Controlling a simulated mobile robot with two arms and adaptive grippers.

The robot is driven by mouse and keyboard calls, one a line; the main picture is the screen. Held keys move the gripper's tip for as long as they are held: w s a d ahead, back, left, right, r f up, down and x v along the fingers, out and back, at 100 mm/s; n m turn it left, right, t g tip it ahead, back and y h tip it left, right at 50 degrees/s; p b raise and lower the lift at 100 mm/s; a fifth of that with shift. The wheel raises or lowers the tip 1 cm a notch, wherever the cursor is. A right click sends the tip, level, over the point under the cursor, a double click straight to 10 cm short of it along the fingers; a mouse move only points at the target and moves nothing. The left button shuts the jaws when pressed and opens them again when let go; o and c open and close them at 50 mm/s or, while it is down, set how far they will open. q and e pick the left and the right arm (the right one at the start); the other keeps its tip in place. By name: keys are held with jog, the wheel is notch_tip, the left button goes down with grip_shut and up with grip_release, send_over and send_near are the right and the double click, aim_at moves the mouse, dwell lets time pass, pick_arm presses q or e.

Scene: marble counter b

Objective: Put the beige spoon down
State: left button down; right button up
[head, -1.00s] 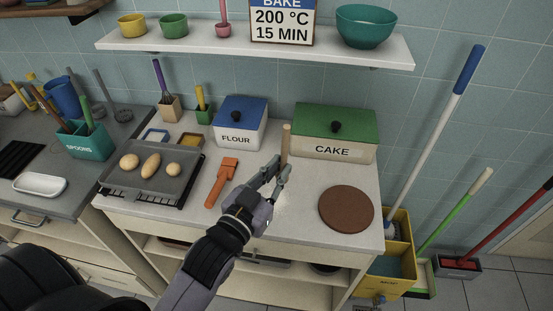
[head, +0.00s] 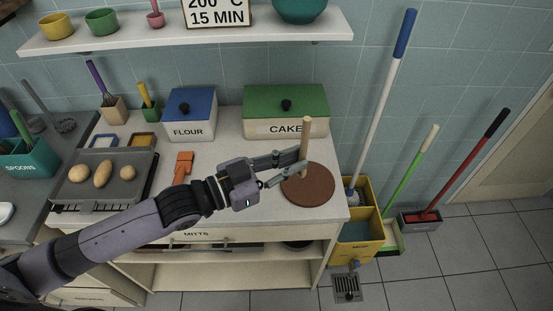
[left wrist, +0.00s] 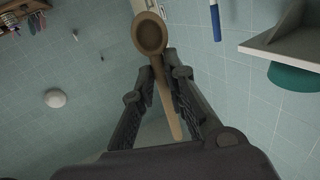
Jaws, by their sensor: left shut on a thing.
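The beige spoon (head: 305,135) stands roughly upright in my left gripper (head: 298,164), in front of the cake box. It also shows in the left wrist view (left wrist: 150,38), its bowl beyond the fingertips and its handle running between the fingers. The left gripper (left wrist: 161,80) is shut on it. In the head view the spoon and fingertips overlap the round brown board (head: 312,190); whether the spoon touches the board cannot be told. My right gripper is not in view.
The green-lidded cake box (head: 255,127) and blue-lidded flour box (head: 188,130) stand at the back of the counter. An orange-handled tool (head: 183,163) lies left of the gripper, beside a grey tray (head: 130,181) with bread. A mop bucket (head: 357,226) stands right of the counter.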

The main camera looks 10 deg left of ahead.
pick_arm(q)
jog(key=shift+d+r+m+g+h, duration=0.2)
jog(key=shift+d+m+g+h, duration=0.9)
jog(key=shift+d+g, duration=0.5)
jog(key=shift+s+a+r+m+g, duration=0.1)
jog(key=shift+m+g, duration=0.3)
jog(key=shift+m, duration=0.1)
